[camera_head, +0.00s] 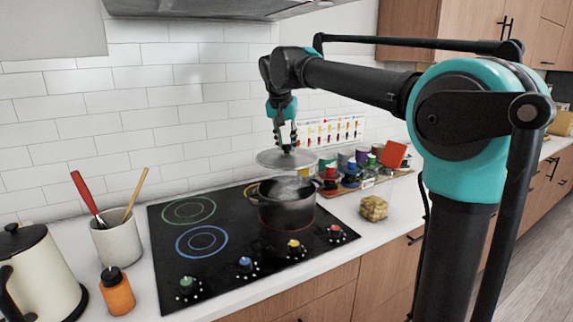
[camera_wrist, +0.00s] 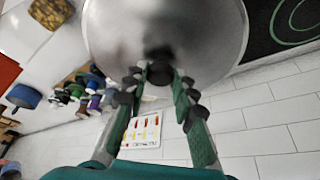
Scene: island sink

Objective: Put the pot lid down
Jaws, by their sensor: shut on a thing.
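The pot lid (camera_head: 284,160) is a round, grey, glassy disc held up in the air above the pot in the head view. It fills the top middle of the wrist view (camera_wrist: 205,45). My gripper (camera_head: 284,143) is shut on the lid's dark knob, which shows between the fingertips in the wrist view (camera_wrist: 160,75). The dark pot (camera_head: 287,212) stands on the right side of the black cooktop (camera_head: 175,255), open at the top with light, steam-like haze in it. The lid is apart from the pot rim.
A crock (camera_head: 117,243) with a red-handled utensil and a wooden one, an orange bottle (camera_head: 117,293) and a kettle (camera_head: 38,280) stand at left. White counter shows around the jar.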

